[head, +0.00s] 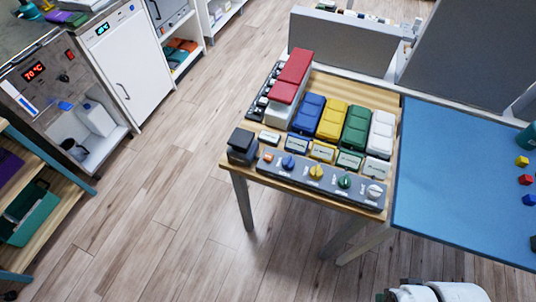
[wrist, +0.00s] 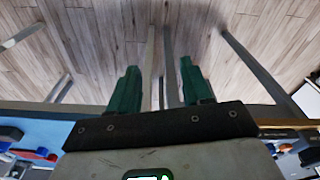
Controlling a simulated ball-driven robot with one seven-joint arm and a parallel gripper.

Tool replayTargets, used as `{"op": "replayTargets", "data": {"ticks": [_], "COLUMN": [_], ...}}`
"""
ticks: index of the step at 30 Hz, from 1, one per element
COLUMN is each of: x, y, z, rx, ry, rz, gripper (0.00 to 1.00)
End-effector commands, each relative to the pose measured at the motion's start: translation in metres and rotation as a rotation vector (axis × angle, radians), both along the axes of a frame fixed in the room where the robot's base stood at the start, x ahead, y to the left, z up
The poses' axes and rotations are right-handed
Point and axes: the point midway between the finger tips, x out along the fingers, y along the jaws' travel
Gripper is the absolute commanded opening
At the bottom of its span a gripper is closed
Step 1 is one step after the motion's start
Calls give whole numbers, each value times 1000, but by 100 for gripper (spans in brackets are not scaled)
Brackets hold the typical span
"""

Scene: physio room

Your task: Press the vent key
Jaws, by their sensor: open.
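A wooden table (head: 234,177) in the head view bears a row of large keys: a red one (head: 290,78) raised on a white base, a blue one (head: 308,113), a yellow one (head: 333,119), a green one (head: 356,129) and a white one (head: 381,136). A small label block stands in front of each. The labels are too small to read, so I cannot tell which is the vent key. My gripper (wrist: 158,74) shows in the wrist view with two green fingers apart and nothing between them, above the floor. It is not seen in the head view.
A grey panel with coloured knobs (head: 316,171) lies along the table's front edge, with a dark block (head: 242,145) at its left end. A blue mat (head: 445,185) with small cubes adjoins on the right. Grey partitions stand behind. The floor to the left is clear.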

Motion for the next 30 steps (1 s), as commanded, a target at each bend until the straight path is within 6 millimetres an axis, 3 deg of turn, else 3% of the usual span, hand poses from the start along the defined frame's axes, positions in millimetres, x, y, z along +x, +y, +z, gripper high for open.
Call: {"op": "replayTargets", "data": {"ticks": [15,30], "x": [0,0], "y": [0,0], "z": [0,0], "rx": [0,0], "ry": [0,0], "rz": [0,0], "gripper": [0,0]}}
